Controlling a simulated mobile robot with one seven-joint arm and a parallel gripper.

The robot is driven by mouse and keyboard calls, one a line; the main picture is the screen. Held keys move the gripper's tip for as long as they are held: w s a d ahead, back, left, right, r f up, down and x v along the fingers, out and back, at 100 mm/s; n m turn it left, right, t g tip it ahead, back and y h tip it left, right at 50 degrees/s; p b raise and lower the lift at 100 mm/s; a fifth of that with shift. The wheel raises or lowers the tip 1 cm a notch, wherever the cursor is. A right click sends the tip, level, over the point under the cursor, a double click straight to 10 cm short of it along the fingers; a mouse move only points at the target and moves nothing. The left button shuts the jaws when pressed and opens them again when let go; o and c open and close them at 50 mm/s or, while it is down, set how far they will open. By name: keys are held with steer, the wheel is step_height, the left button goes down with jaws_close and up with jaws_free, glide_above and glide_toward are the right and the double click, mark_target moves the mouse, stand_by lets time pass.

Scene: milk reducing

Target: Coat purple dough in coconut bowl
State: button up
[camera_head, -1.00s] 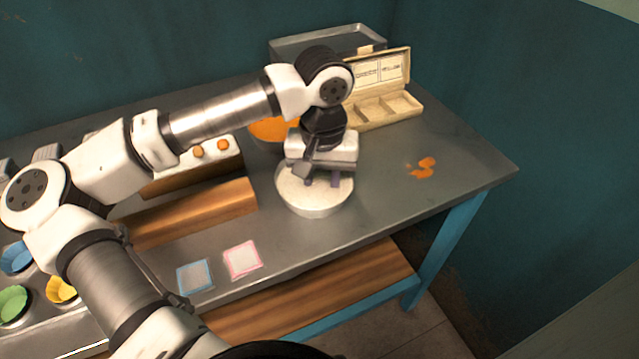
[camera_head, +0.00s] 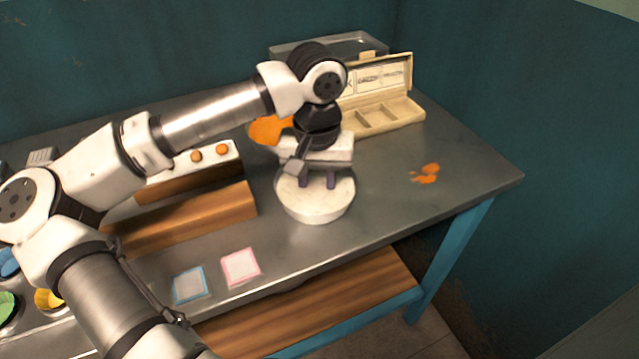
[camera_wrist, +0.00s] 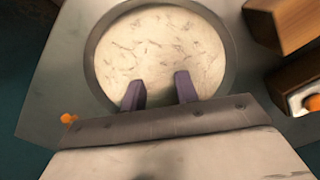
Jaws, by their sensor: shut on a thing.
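A round pale bowl (camera_head: 316,212) stands on the table, filled with white flaked coconut (camera_wrist: 158,48). My gripper (camera_head: 317,182) points down over the bowl, its fingertips at or just above the coconut. In the wrist view, the two purple fingers (camera_wrist: 160,90) stand apart at the near side of the bowl. They are shut on the dough, but its shape and purple colour cannot be picked out against the white coconut. Whether the dough touches the coconut is unclear.
An orange bowl (camera_head: 269,130) sits behind my wrist. A cream compartment box (camera_head: 402,112) with raised lid is at the back right. Wooden blocks (camera_head: 190,216) lie left of the bowl, and two square cards (camera_head: 240,267) in front.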

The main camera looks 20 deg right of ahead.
steer(key=shift+s+a+f+b, duration=0.1)
steer(key=shift+s+a+b, duration=0.15)
steer(key=shift+b, duration=0.15)
steer(key=shift+s+d+b, duration=0.1)
steer(key=shift+s+b, duration=0.2)
steer(key=shift+s+d, duration=0.1)
steer(key=shift+d, duration=0.15)
steer(key=shift+d+b, duration=0.1)
steer(key=shift+b, duration=0.2)
steer(key=shift+d, duration=0.2)
steer(key=shift+w+b, duration=0.4)
steer(key=shift+w, duration=0.1)
steer(key=shift+w+a+b, duration=0.15)
steer(key=shift+a+b, duration=0.05)
steer(key=shift+b, duration=0.1)
steer(key=shift+a+b, duration=0.3)
steer(key=shift+a, duration=0.1)
